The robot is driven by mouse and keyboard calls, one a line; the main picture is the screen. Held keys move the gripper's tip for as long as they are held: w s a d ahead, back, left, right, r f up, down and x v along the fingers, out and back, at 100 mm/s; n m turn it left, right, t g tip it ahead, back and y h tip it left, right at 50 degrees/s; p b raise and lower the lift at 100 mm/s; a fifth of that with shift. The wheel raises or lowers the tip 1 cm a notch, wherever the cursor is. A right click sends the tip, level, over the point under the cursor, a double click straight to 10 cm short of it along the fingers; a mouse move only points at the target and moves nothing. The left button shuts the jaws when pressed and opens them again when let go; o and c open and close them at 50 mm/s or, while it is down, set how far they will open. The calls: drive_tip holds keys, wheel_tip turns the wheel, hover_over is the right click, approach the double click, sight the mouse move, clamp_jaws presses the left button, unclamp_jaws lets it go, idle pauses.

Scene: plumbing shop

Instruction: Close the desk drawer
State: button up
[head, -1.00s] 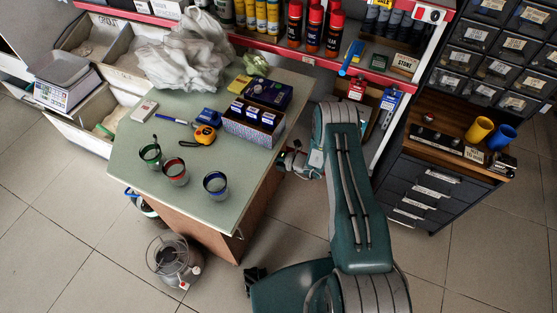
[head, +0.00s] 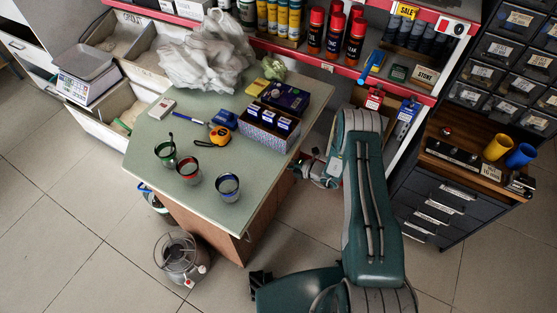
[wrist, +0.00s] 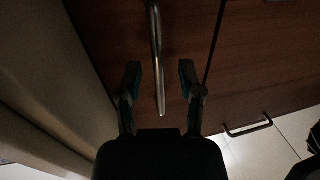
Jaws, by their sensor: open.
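The desk (head: 140,148) has a pale green top and brown wooden sides. In the wrist view a brown wooden front (wrist: 190,25) fills the upper middle, with a long metal bar handle (wrist: 156,40) on it. My gripper (wrist: 160,78) is open, one finger on each side of the handle's lower end, apart from it. In the head view my gripper (head: 318,170) is low beside the desk's right side, partly hidden by my arm. The desk's drawer side is hidden there, and I cannot tell how far any drawer stands out.
A second handle (wrist: 247,128) shows on the wood at right. Glasses (head: 189,170), a tape measure (head: 220,136) and boxes (head: 268,125) stand on the desk. Red-edged shelves (head: 400,88) and a dark drawer cabinet (head: 440,200) stand right.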

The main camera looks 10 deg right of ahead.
drive_tip(key=v, duration=0.9)
drive_tip(key=shift+s+d, duration=0.25)
drive_tip(key=shift+s, duration=0.1)
